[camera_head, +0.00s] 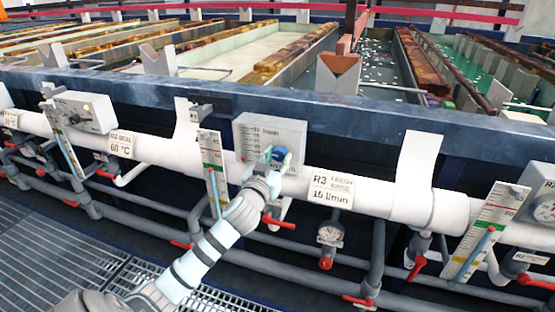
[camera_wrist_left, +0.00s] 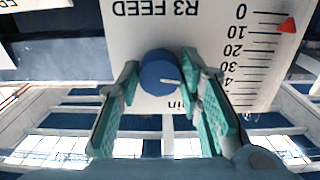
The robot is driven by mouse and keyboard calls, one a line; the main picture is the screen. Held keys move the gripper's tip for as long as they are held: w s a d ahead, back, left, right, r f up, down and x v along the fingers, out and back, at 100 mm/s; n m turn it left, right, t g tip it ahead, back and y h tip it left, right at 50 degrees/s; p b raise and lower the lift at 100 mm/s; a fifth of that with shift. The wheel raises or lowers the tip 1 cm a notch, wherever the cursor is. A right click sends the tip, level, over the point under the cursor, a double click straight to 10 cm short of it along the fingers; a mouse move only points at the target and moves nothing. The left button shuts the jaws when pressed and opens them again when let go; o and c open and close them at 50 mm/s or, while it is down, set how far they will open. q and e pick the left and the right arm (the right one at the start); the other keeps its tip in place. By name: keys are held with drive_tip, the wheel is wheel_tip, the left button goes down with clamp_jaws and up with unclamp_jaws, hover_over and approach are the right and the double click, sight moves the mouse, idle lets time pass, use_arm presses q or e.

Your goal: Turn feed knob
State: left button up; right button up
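The blue feed knob (camera_wrist_left: 160,74) sits on a pale panel (camera_wrist_left: 215,25) marked "R3 FEED", upside down in the left wrist view. Its white mark points right and slightly down there. A red pointer (camera_wrist_left: 288,25) on the panel's scale stands between 0 and 10. My left gripper (camera_wrist_left: 161,76) has its teal fingers on either side of the knob, close against it and apparently shut on it. In the head view the left gripper (camera_head: 268,162) reaches the panel (camera_head: 283,128) and partly hides the knob (camera_head: 279,153). My right gripper is not in view.
A white pipe (camera_head: 385,197) runs along the rack, with an "R3 15 l/min" label (camera_head: 331,189) right of my gripper. A tall scale board (camera_head: 213,165) stands close left of my wrist. Open tanks lie behind.

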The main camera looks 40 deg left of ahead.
use_arm(q)
drive_tip(key=c, duration=0.3)
drive_tip(key=shift+r+m+p, duration=0.1)
drive_tip(key=shift+m+p, duration=0.9)
drive_tip(key=shift+m, duration=0.1)
drive_tip(key=shift+m+p, duration=0.65)
drive_tip(key=shift+m, duration=0.25)
drive_tip(key=shift+m+p, duration=0.4)
drive_tip(key=shift+m, duration=0.4)
